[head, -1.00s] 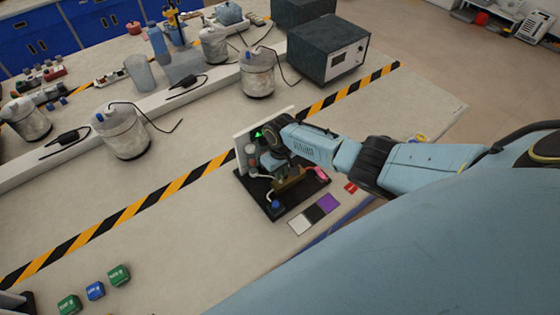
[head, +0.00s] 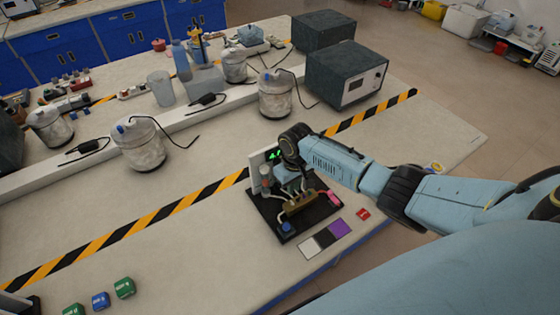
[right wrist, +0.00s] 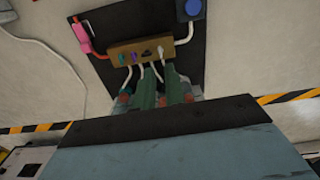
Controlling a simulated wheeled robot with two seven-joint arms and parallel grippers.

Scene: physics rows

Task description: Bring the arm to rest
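My right arm (head: 345,165) reaches in from the right in the head view, its wrist end above a small device with a black base (head: 327,209). The base carries a white upright panel with a green display, a brown block (head: 299,202) with cables, a blue button (head: 286,227) and a pink part (head: 334,198). In the right wrist view, the two dark green fingers of my right gripper (right wrist: 158,88) point toward the brown block (right wrist: 181,48). A narrow gap with a white cable behind shows between them, and nothing is seen held. My left gripper is not in view.
A grey box (head: 347,76) and several jars, one of them nearest (head: 138,147), stand behind the device. A colour card (head: 325,238) and red piece (head: 363,214) lie near the front edge. Small green and blue blocks (head: 100,300) lie front left.

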